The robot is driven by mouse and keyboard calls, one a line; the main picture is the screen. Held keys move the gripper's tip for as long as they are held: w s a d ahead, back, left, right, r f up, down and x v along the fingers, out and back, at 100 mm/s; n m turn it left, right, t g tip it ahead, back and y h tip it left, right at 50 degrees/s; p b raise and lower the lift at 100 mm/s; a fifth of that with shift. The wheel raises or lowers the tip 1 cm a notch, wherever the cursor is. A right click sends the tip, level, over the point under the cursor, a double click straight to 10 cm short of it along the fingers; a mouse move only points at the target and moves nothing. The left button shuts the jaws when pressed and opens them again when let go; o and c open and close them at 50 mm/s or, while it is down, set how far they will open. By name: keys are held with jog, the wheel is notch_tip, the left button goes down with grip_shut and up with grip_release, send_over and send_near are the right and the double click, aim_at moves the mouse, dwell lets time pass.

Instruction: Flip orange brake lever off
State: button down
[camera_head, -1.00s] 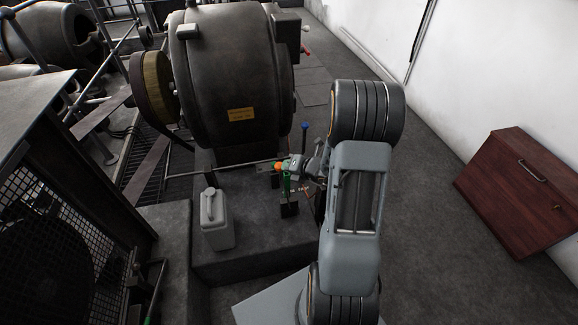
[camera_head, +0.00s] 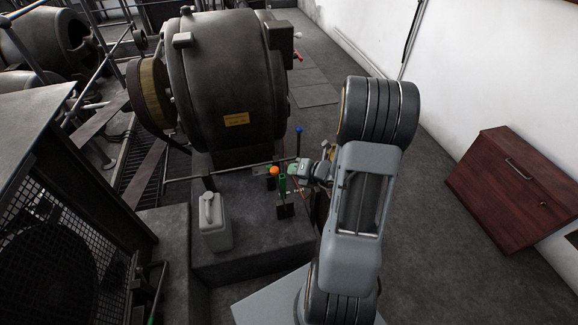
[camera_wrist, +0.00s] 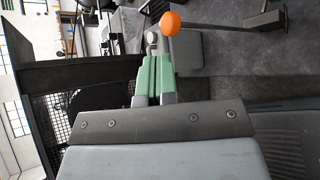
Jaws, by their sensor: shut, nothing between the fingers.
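The orange brake lever shows as an orange ball knob (camera_head: 274,170) on a low control stand in front of the large dark dynamo (camera_head: 225,85). In the wrist view the orange knob (camera_wrist: 170,23) is just beyond and slightly right of my fingertips. A small gap seems to lie between fingertips and knob. The lever's lower part is hard to make out.
A blue-knobbed lever (camera_head: 299,129) stands behind my gripper. A grey canister (camera_head: 215,222) stands on the plinth left of the control stand. A brown wooden cabinet (camera_head: 515,185) is by the right wall. The floor between it and my arm is clear.

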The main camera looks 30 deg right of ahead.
jog(key=p+v, duration=0.1)
jog(key=v, duration=0.7)
jog(key=shift+f, duration=0.1)
dwell(0.4)
